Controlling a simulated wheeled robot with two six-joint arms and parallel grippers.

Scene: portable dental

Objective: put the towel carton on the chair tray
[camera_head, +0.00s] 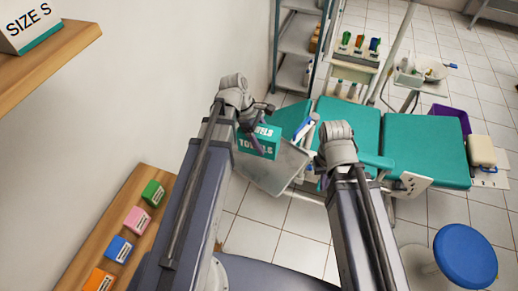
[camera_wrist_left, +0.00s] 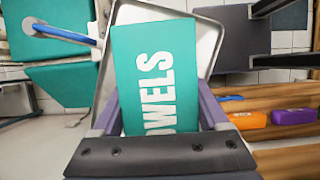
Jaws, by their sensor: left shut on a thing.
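The towel carton (camera_head: 257,143) is a teal box with white "TOWELS" lettering. My left gripper (camera_head: 255,132) is shut on it; the wrist view shows the carton (camera_wrist_left: 150,65) between the two purple fingers (camera_wrist_left: 158,108). The chair tray (camera_head: 278,172) is a grey metal tray beside the teal chair. The carton overlaps it in both views, and the tray's rim (camera_wrist_left: 208,35) shows around the carton in the wrist view. I cannot tell whether the carton touches the tray. My right gripper (camera_head: 323,182) is right of the tray, mostly hidden by its wrist.
The teal dental chair (camera_head: 425,140) stands behind and right of the tray. A wooden shelf (camera_head: 112,225) with several small coloured boxes is at left. A blue stool (camera_head: 465,255) is at front right. A grey rack (camera_head: 296,45) stands at the back.

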